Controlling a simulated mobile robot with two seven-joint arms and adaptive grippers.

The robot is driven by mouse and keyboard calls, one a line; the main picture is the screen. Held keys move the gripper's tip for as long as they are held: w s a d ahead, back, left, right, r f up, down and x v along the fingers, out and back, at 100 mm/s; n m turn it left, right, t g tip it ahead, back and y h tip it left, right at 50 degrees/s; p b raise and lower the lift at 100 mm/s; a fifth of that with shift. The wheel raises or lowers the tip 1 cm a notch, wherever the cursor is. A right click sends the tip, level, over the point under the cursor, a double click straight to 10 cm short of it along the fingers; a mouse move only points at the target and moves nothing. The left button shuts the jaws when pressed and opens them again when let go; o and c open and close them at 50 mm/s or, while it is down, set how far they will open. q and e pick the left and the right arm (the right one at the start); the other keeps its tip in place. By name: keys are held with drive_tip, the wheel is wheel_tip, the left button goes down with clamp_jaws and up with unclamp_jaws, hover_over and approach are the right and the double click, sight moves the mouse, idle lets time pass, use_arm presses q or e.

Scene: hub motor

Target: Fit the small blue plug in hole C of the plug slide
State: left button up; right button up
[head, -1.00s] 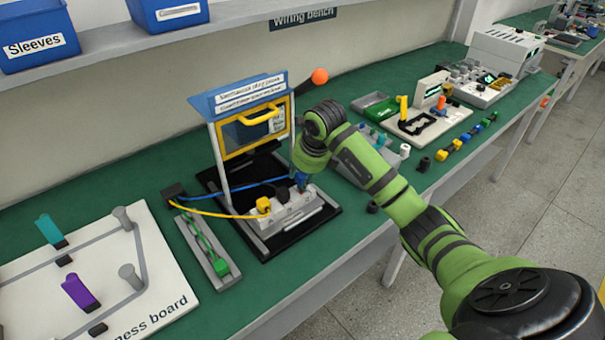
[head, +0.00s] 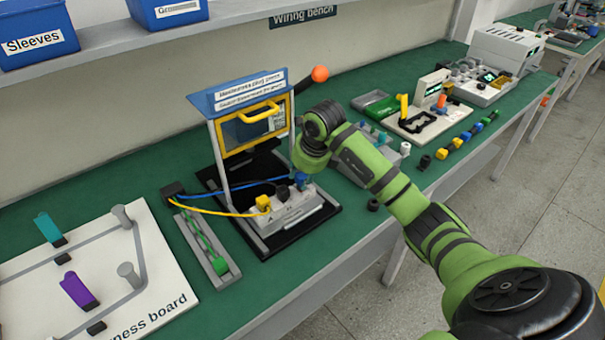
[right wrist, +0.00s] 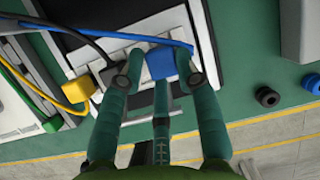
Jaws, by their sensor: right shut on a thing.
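The small blue plug (head: 301,179) is at the right end of the pale plug slide (head: 292,213), with its blue cable running off to the left. My right gripper (right wrist: 162,78) is shut on the blue plug, which also shows between its fingertips in the right wrist view (right wrist: 160,62). A yellow plug (head: 263,204) and a black plug (head: 283,193) are on the slide to its left. The underside of the blue plug is hidden, so I cannot tell how deep it sits. The hole letters are not readable. My left gripper is not in view.
A framed stand with a yellow-edged panel (head: 240,134) rises behind the slide. A narrow tray with a green plug (head: 220,266) lies to the left. Black rings (head: 373,205) lie on the green bench to the right. A yellow cable (head: 218,213) crosses nearby.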

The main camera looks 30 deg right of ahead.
drive_tip(key=shift+f+b, duration=0.4)
drive_tip(key=shift+f, duration=0.15)
drive_tip(key=o, duration=1.1)
drive_tip(key=shift+c, duration=0.2)
drive_tip(key=v, duration=1.2)
